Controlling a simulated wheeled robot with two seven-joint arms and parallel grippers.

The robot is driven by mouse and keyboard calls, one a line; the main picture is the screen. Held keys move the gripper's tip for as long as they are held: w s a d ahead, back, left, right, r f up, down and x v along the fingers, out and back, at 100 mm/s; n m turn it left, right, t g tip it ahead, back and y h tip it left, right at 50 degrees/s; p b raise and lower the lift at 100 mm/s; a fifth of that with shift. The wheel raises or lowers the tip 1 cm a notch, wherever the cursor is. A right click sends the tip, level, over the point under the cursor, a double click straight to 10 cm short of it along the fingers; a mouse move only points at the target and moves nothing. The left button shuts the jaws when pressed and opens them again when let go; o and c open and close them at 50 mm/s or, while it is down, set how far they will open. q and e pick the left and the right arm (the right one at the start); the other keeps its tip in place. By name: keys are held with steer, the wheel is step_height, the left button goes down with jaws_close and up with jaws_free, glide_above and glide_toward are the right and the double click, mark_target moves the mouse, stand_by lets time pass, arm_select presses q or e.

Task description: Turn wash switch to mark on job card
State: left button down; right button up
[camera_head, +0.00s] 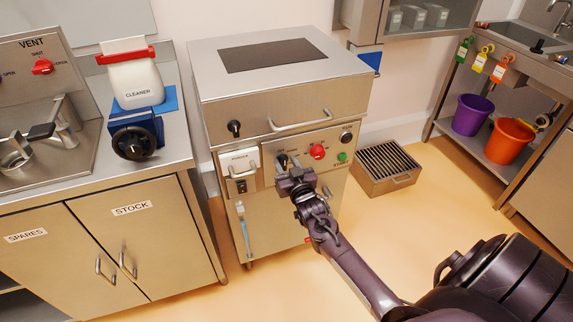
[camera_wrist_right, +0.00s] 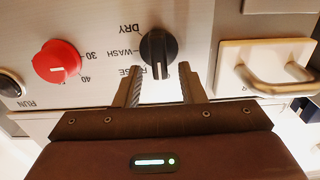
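The wash switch is a black knob (camera_wrist_right: 158,47) on the hopper's steel control panel, with upside-down labels reading DRY, WASH and one partly hidden, ending in SE. Its narrow grip points down in the right wrist view. In the head view the switch (camera_head: 281,160) is partly hidden by my right gripper (camera_head: 294,178). In the right wrist view my right gripper (camera_wrist_right: 160,72) is open, its fingertips on either side of the switch's lower end; I cannot tell whether they touch it. I cannot make out a job card. My left gripper is out of view.
A red dial (camera_wrist_right: 57,62) is beside the switch, and a white plate with a handle (camera_wrist_right: 262,68) is on the other side. A green button (camera_head: 342,157) is right of the red dial. A grated floor box (camera_head: 385,168) stands right of the machine; a counter (camera_head: 180,130) stands left.

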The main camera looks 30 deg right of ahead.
jaws_close()
steer(key=shift+s+d+f+m+p, duration=0.1)
steer(key=shift+d+m+p, duration=0.2)
steer(key=shift+m, duration=1.15)
steer(key=shift+s+d+f+m+p, duration=0.1)
steer(key=shift+m+p, duration=0.25)
steer(key=shift+m, duration=1.05)
steer(key=shift+d+f+m+p, duration=0.15)
steer(key=shift+m+p, duration=0.2)
steer(key=shift+m, duration=1.1)
jaws_free()
